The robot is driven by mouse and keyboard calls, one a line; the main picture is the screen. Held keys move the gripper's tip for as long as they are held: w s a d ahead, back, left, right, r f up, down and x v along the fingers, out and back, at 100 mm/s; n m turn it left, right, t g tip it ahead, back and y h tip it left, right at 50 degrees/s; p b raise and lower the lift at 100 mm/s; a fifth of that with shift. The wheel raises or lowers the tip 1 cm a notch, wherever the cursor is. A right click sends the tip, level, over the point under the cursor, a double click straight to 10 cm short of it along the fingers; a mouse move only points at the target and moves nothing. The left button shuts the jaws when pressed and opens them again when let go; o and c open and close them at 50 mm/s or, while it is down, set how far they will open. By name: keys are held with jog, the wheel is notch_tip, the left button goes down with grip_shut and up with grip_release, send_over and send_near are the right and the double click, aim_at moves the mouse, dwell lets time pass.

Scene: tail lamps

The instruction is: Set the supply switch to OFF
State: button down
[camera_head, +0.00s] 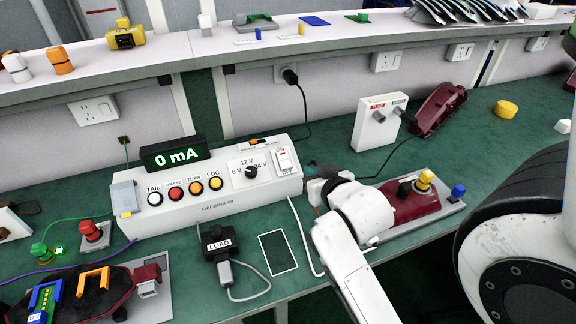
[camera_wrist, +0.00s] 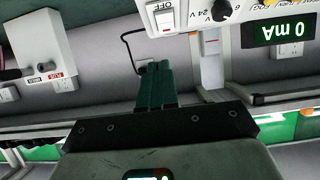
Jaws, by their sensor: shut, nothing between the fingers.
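The supply switch (camera_head: 284,160) is a white rocker at the right end of the white supply box (camera_head: 205,204), with ON printed above it and OFF below. The switch also shows upside down at the top of the wrist view (camera_wrist: 163,18), with a red mark on its rocker. I cannot tell which side is pressed. My gripper (camera_head: 312,170) is just right of the box's end, apart from the switch. In the wrist view its dark fingers (camera_wrist: 155,72) are together, with nothing between them, pointing below the switch in the picture.
The box carries a green 0 mA display (camera_head: 173,154), several round buttons and a voltage knob (camera_head: 250,171). A white terminal box (camera_head: 378,122) with a cable stands to the right. A red lamp (camera_head: 412,203) lies beside my arm. A LOAD plug (camera_head: 219,245) lies in front.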

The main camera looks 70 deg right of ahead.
send_near(291, 163)
jog(key=w+d+r, duration=0.2)
jog(key=w+d, duration=0.1)
jog(key=shift+w+d+f+p, duration=0.1)
jog(key=shift+d+f, duration=0.05)
jog(key=shift+f, duration=0.55)
jog(key=shift+w+d+f+p, duration=0.1)
jog(key=shift+d+f+p, duration=0.1)
jog(key=shift+f, duration=0.5)
jog(key=shift+w+d+f+p, duration=0.1)
jog(key=shift+d+f, duration=0.05)
jog(key=shift+f, duration=0.6)
